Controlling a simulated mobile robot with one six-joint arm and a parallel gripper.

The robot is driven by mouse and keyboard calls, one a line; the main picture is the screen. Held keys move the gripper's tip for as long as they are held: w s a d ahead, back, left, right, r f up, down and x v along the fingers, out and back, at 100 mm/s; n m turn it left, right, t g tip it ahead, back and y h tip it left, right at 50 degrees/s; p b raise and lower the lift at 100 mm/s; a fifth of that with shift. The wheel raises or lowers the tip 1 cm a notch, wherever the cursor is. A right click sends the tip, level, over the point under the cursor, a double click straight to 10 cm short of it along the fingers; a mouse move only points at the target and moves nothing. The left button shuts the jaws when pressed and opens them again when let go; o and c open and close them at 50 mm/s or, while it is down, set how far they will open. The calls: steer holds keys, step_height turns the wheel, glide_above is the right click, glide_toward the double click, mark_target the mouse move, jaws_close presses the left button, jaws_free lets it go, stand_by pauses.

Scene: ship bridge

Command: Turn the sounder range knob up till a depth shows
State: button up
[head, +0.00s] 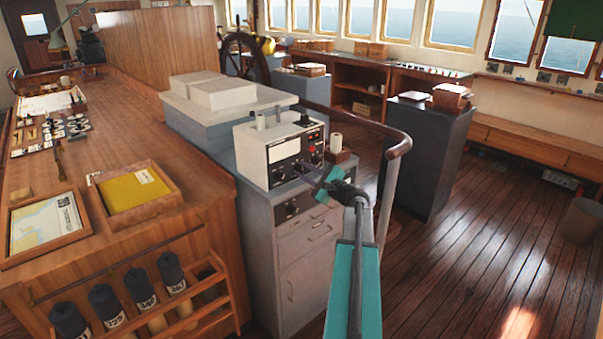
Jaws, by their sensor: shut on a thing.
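The sounder (260,151) is a white box with a black front panel, standing on a grey cabinet. Its panel carries a small pale window (286,149), several dark knobs and a few red parts. The window is too small to read for a depth. My gripper (308,169) reaches the lower right of the panel from the front right, with its dark fingers shut at the range knob. The fingers and the teal gripper body hide the knob, so its pointer and setting do not show.
The grey cabinet (298,279) with drawers and a second dark-knobbed panel stands below the sounder. A small brown block with a pale roll (336,144) sits right of it. A curved handrail (391,150) rises close by on the right. Open plank floor (480,260) lies further right.

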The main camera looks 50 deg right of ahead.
steer(key=shift+d, duration=0.2)
steer(key=o, duration=1.1)
steer(key=shift+f, duration=0.2)
steer(key=shift+c, duration=0.2)
steer(key=shift+r, duration=0.1)
steer(key=shift+a, duration=0.1)
steer(key=shift+s, duration=0.1)
steer(key=s+a+b, duration=0.1)
steer(key=s+b, duration=0.2)
steer(key=s, duration=1)
steer(key=shift+s, duration=0.3)
